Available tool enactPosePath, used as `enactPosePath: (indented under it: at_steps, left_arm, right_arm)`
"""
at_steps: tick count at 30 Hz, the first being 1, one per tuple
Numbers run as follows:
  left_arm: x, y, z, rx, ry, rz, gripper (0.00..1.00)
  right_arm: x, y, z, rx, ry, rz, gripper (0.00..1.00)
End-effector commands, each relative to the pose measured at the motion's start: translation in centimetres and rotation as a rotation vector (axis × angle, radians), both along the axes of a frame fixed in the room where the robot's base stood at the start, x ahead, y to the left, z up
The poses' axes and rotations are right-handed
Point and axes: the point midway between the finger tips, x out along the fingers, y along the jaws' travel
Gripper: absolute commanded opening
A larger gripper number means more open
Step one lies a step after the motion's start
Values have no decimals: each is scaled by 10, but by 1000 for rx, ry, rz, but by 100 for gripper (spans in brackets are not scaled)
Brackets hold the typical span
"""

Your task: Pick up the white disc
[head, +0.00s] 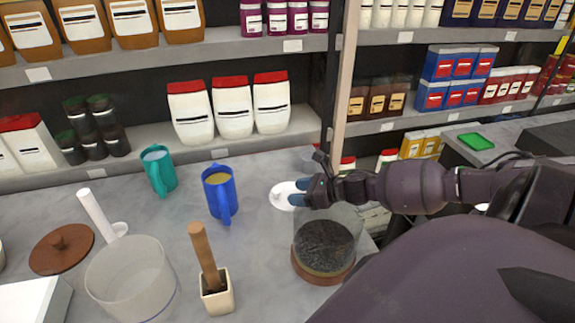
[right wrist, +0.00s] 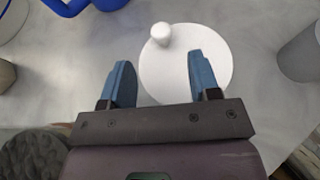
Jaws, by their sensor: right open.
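The white disc (head: 280,196) lies flat on the grey counter, right of the blue mug. In the right wrist view the white disc (right wrist: 185,80) is round with a small white knob (right wrist: 161,35) standing on it near its left edge. My right gripper (head: 300,192) reaches in from the right and partly covers the disc in the head view. In the right wrist view its blue fingers (right wrist: 159,65) are open. One finger overlaps the disc and the other is left of it; nothing is held. My left gripper is not in view.
A glass jar of dark grains (head: 325,247) stands just below my right gripper. The blue mug (head: 219,190) and teal mug (head: 160,172) are to the left. A cream pot with a wooden stick (head: 218,293) and a clear canister (head: 130,283) are in front. A grey cylinder (right wrist: 302,55) stands nearby.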

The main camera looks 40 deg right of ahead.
Motion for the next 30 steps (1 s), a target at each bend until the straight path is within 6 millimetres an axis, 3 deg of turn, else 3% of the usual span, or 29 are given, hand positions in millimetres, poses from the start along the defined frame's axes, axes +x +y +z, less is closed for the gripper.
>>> enactPosePath:
  at_steps: [8,21,30]
  left_arm:
    - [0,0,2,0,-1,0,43]
    - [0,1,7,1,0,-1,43]
    - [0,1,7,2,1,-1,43]
  right_arm:
    - [10,4,-3,1,-1,0,56]
    - [48,20,-18,0,0,0,56]
    - [50,22,-20,-1,2,0,56]
